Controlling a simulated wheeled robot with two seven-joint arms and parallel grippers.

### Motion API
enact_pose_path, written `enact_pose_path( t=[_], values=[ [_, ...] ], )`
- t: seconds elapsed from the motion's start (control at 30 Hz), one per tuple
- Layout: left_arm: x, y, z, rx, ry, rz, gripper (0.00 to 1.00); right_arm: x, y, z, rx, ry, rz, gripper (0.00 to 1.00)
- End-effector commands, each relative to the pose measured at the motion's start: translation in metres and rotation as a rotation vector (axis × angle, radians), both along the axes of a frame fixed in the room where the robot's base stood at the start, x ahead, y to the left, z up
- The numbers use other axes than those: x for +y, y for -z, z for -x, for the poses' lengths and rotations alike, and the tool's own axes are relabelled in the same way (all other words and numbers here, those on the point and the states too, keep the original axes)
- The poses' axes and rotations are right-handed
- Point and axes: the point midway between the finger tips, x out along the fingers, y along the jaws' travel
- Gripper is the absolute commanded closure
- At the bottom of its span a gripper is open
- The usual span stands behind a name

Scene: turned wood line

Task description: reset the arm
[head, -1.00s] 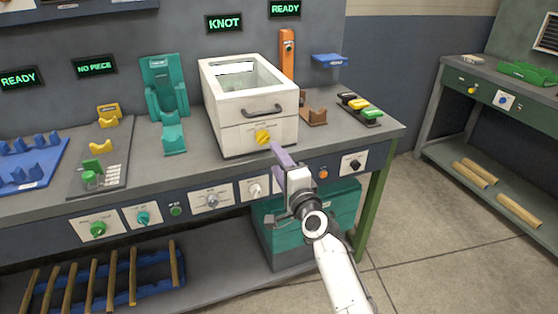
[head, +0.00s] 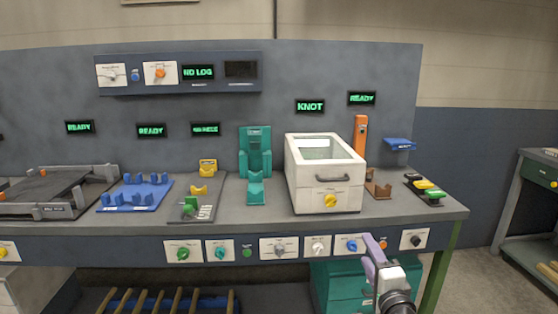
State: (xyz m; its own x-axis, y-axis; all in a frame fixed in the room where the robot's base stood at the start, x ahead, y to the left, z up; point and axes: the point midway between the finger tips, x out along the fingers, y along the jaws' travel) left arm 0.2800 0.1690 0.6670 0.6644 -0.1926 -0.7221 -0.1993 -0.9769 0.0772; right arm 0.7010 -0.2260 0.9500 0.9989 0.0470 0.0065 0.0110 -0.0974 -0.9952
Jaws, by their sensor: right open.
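My right gripper (head: 374,250) is at the lower right of the head view, in front of the bench's front panel (head: 300,246). Its pale purple finger points up, overlapping the panel by the blue knob (head: 351,245) and the orange button (head: 383,245). The jaws are open, and nothing shows between them. The wrist runs off the bottom edge of the picture. My left gripper is not in view.
A white box (head: 325,180) with a yellow knob (head: 330,201) stands on the bench behind the gripper. Teal drawers (head: 335,285) sit below. A green bench leg (head: 440,270) is to the right, with open floor (head: 480,280) beyond.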

Motion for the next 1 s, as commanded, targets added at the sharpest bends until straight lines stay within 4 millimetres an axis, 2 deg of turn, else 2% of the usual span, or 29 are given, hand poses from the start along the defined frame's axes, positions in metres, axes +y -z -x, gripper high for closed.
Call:
enact_pose_path(
  t=[0.23,0.43,0.6,0.83,0.87,0.9,1.0],
  values=[
    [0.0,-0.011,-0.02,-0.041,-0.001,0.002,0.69,-0.077,-0.004,0.001,0.001,0.055,0.153,0.49],
    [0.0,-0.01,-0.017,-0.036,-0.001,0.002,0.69,-0.153,-0.019,0.007,0.001,0.112,0.308,0.49],
    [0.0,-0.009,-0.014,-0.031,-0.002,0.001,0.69,-0.226,-0.046,0.017,0.001,0.169,0.462,0.49],
    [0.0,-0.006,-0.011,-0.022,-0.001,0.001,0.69,-0.309,-0.095,0.035,0.001,0.241,0.654,0.49],
    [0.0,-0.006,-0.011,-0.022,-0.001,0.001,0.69,-0.318,-0.102,0.038,0.002,0.248,0.678,0.49],
    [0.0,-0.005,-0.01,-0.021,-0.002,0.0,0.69,-0.299,-0.071,0.041,0.041,0.208,0.714,0.49],
    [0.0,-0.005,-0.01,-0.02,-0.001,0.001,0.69,-0.28,-0.035,0.054,0.098,0.15,0.821,0.49]
  ],
)
